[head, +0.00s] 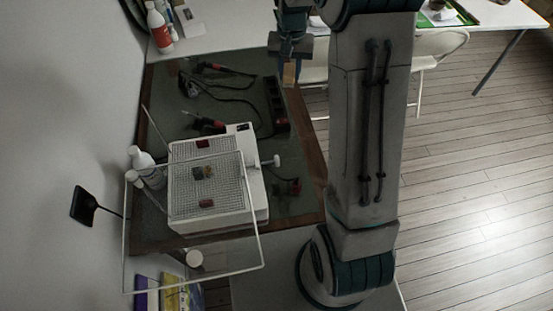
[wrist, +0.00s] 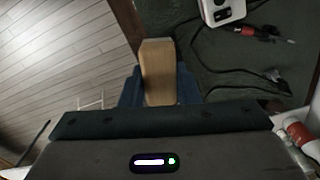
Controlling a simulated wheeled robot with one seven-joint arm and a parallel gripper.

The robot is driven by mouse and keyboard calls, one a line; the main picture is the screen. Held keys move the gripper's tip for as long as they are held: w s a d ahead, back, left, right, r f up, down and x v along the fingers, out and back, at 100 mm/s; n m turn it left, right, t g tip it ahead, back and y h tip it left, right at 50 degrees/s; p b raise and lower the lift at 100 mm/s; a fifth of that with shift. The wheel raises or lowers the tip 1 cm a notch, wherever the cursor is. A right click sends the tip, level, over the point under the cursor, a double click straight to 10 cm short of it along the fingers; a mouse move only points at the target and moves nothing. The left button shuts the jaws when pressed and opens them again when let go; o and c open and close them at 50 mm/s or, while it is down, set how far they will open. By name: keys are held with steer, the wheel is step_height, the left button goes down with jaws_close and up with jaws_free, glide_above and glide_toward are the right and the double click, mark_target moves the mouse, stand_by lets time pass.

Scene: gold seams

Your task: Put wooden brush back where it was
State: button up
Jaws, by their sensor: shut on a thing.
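My gripper (head: 290,72) is at the top middle of the head view, above the far right part of the dark green work surface (head: 220,90). It is shut on a light wooden block-like piece, the wooden brush (head: 289,75). In the wrist view the brush (wrist: 158,70) sticks out between the blue fingers (wrist: 158,88). It is held above the surface, near its wooden edge. Any bristles are hidden or too small to tell.
A white box with a grid top (head: 208,185) stands on the surface, with a clear framed lid (head: 195,235) at its front. Cabled tools (head: 205,124), a black power strip (head: 276,103) and white bottles (head: 143,160) are around it. A red-and-white bottle (head: 159,30) stands behind.

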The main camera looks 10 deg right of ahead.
steer(key=s+d+f+n+b, duration=0.2)
steer(key=s+d+f+b, duration=0.3)
steer(key=f+b, duration=0.5)
steer(key=s+d+f+n+b, duration=0.1)
steer(key=s+d+f+b, duration=0.4)
steer(key=f+b, duration=0.5)
glide_above(286, 155)
step_height(286, 155, down, 7)
steer(key=shift+w, duration=0.1)
steer(key=shift+f, duration=2)
steer(key=shift+f, duration=0.15)
steer(key=o, duration=0.7)
steer(key=shift+c, duration=0.2)
steer(key=shift+o, duration=1.4)
